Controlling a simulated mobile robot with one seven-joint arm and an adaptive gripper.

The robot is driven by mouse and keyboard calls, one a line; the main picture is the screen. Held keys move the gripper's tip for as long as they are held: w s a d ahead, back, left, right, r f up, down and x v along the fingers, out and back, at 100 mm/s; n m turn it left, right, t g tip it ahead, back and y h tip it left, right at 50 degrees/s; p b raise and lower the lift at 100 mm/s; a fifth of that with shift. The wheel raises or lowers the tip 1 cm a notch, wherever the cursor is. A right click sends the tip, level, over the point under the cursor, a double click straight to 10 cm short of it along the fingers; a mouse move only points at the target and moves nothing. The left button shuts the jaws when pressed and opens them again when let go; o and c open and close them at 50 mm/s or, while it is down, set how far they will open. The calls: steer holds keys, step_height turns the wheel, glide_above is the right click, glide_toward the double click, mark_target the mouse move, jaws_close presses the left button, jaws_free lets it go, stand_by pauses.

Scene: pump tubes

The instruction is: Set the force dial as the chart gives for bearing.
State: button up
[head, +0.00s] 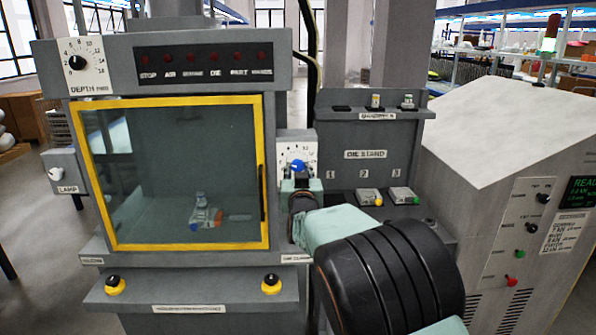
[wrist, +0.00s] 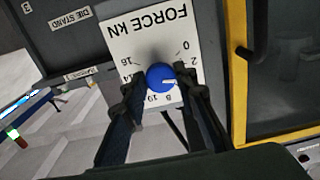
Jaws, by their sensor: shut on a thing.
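The force dial is a blue round knob (wrist: 161,77) on a white plate (wrist: 150,35) marked FORCE kN, seen upside down in the wrist view. The knob also shows in the head view (head: 298,166), on the press's right front. My gripper (wrist: 159,84) has one finger on each side of the knob and is shut on it. A small pale mark shows on the knob, but I cannot read its setting for sure. In the head view my gripper (head: 298,181) is partly hidden by my own arm. A paper chart (head: 566,232) hangs on the right cabinet; its text is too small to read surely.
The yellow-framed press door (head: 170,246) is shut, left of the dial. A die stand (head: 345,165) with several small dies is to the right. The depth dial (head: 77,62) is at upper left. The cabinet has a green-lettered screen (head: 583,190) and coloured buttons.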

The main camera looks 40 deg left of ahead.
steer(key=shift+f+b, duration=0.1)
steer(key=shift+b, duration=0.3)
steer(key=shift+f+m+b, duration=0.15)
steer(key=shift+m+b, duration=0.55)
steer(key=shift+b, duration=0.25)
steer(key=m+b, duration=0.3)
steer(key=b, duration=0.1)
steer(key=shift+b, duration=0.35)
steer(key=m+b, duration=0.3)
steer(key=m, duration=0.1)
steer(key=shift+r+m+b, duration=0.15)
steer(key=shift+m+b, duration=0.35)
steer(key=shift+m, duration=0.3)
steer(key=shift+r+m+b, duration=0.15)
steer(key=shift+m+b, duration=0.35)
steer(key=shift+m, duration=0.3)
steer(key=o, duration=1.2)
